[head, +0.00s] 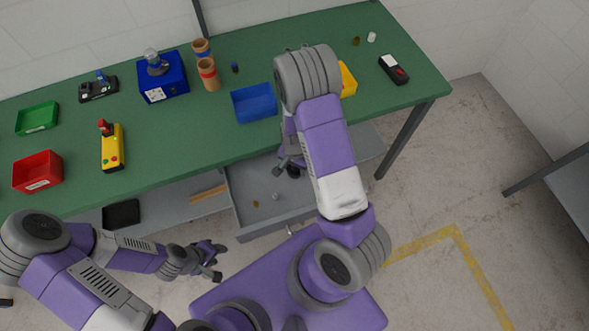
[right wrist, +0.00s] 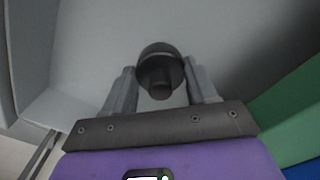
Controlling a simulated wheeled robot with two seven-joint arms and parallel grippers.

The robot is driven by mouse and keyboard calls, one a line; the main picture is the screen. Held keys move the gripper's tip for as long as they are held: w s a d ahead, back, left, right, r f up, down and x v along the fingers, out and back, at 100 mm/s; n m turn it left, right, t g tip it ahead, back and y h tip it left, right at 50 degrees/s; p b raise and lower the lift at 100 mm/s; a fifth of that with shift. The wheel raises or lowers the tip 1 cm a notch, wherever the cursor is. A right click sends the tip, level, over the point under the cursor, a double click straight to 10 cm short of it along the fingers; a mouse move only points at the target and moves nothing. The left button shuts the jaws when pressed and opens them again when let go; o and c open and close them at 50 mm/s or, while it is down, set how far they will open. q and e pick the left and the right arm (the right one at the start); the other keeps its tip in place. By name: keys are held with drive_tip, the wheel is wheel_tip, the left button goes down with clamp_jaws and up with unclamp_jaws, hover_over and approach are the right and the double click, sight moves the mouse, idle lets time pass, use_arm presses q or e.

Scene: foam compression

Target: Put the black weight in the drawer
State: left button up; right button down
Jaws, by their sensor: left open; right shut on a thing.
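The black weight (right wrist: 159,72) is a dark round piece with a narrower knob, between the fingers of my right gripper (right wrist: 160,90) in the right wrist view. My right gripper is shut on it. In the head view, my right gripper (head: 290,164) and the weight (head: 293,172) are partly hidden by my arm, over the back part of the drawer. The grey drawer (head: 242,187) is pulled out below the green table. I cannot tell whether the weight touches its floor. My left gripper (head: 214,264) is open and empty, in front of the table and left of the drawer.
Small items (head: 276,196) lie in the drawer. On the green table (head: 190,135) stand a blue bin (head: 254,103), a red bin (head: 38,172), a green tray (head: 38,118), a yellow control box (head: 113,150), a blue box (head: 163,85) and a black meter (head: 394,70).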

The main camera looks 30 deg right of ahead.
wheel_tip(320, 180, down, 2)
drive_tip(key=shift+w+f, duration=0.1)
drive_tip(key=shift+f, duration=0.15)
drive_tip(key=shift+b, duration=0.3)
drive_tip(key=shift+c, duration=1.6)
unclamp_jaws()
drive_tip(key=shift+f, duration=0.1)
drive_tip(key=shift+r, duration=0.2)
wheel_tip(320, 180, up, 12)
drive_tip(key=p, duration=0.3)
